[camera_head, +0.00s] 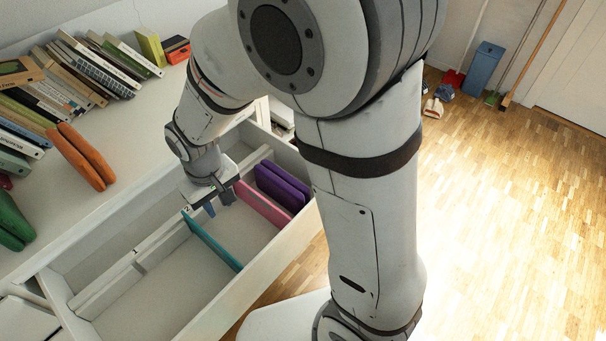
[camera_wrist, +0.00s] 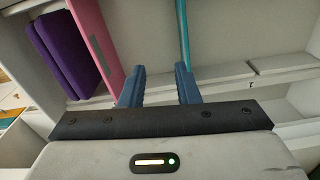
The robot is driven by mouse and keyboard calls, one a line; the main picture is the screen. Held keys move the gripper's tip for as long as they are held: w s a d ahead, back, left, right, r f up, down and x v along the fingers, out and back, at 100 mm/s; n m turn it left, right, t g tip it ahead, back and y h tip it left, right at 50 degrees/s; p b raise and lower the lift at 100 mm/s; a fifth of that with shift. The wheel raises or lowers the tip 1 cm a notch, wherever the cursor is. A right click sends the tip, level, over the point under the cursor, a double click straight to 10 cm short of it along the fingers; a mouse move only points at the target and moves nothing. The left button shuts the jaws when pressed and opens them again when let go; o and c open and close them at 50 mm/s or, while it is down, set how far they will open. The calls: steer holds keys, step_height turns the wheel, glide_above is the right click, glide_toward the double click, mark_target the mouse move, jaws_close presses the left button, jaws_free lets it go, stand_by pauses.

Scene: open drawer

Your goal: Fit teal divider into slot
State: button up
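The teal divider (camera_head: 213,243) is a thin panel running across the open drawer, from near the label "2" (camera_head: 186,211) on the far rail toward the near wall. It also shows in the wrist view (camera_wrist: 184,32), its lower end meeting the right finger's tip in the picture. I cannot tell whether its end is fully seated in a slot. My gripper (camera_head: 218,203) is just above the divider's far end and to its right. In the wrist view my gripper (camera_wrist: 160,84) has its two blue fingers apart, with nothing between them.
A pink divider (camera_head: 262,205) and purple dividers (camera_head: 282,187) stand to the right in the drawer (camera_head: 140,300). A white rail (camera_head: 130,267) with label "1" lies left. Books (camera_head: 85,68), an orange item (camera_head: 82,156) and a green item (camera_head: 12,222) are on the top. The left compartment is empty.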

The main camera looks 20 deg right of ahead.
steer(key=s+d+r+m, duration=0.2)
steer(key=s+d+r, duration=0.2)
steer(key=d, duration=0.5)
steer(key=s+d+r+m+t, duration=0.1)
steer(key=s+d+r+m, duration=0.2)
steer(key=d+r, duration=0.4)
steer(key=s+d, duration=0.1)
steer(key=d, duration=0.2)
steer(key=shift+r+t, duration=0.2)
steer(key=shift+t, duration=0.1)
steer(key=shift+w, duration=0.1)
